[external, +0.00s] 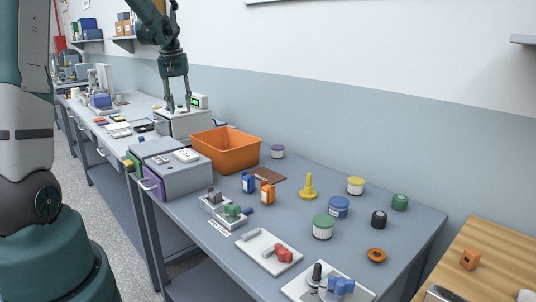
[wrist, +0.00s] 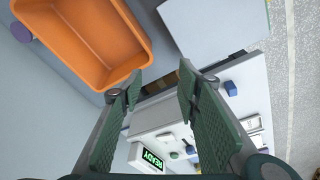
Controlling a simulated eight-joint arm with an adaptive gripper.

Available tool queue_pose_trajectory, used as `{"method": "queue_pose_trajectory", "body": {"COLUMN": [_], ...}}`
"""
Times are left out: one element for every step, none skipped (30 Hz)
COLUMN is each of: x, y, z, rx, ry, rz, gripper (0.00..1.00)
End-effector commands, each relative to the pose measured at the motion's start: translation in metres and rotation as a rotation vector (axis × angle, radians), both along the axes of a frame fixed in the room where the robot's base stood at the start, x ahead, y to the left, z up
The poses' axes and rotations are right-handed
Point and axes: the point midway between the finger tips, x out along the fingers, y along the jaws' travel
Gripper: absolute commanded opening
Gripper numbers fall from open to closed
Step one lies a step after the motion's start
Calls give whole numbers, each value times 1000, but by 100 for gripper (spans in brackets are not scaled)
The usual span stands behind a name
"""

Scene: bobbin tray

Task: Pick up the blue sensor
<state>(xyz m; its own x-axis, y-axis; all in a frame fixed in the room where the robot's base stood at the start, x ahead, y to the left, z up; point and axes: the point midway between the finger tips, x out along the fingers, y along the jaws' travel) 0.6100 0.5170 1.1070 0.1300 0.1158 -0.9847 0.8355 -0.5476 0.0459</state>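The likely blue sensor (external: 248,182) is a small upright blue block on the near table in the external view, right in front of the orange bin. A similar orange block (external: 267,193) stands just to its right. My gripper (external: 179,108) is far up and left of the blue block, above the white box with the green display. In the wrist view my gripper (wrist: 158,90) has its two fingers apart, with nothing held between them. I cannot pick out the blue sensor in the wrist view.
The orange bin (external: 225,149) stands between my gripper and the blue block; it also shows in the wrist view (wrist: 141,50). A grey box (external: 180,175) is left of the bin. Several spools, a yellow peg (external: 308,187) and small fixtures spread over the table to the right.

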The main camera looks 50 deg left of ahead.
Motion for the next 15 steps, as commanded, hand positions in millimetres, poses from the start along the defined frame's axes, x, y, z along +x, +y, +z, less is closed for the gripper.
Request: {"method": "queue_pose_trajectory", "body": {"x": [-2,-4,-6,-9,-10,-13,-16,-18,-22,-25,-28,-31,-35,-38,-43], "y": [17,25,36,44,52,63,71,79,89,97,105,116,124,132,141], "z": [-3,-5,-9,-12,-15,-19,-22,-25,-29,-33,-36,-40,-44,-48,-53], "rx": [-6,-10,-15,-20,-24,-30,-34,-38,-45,-49,-53,-59,-62,-67,-74], "ry": [5,9,14,18,22,26,30,32,38,42,44,49,52,56,61], "rz": [23,34,50,63,76,93,105,117,133,145,157,173,186,199,215], "gripper": [33,33,33,33,33,33,33,33,33,33,33,33,33,33,33]}}
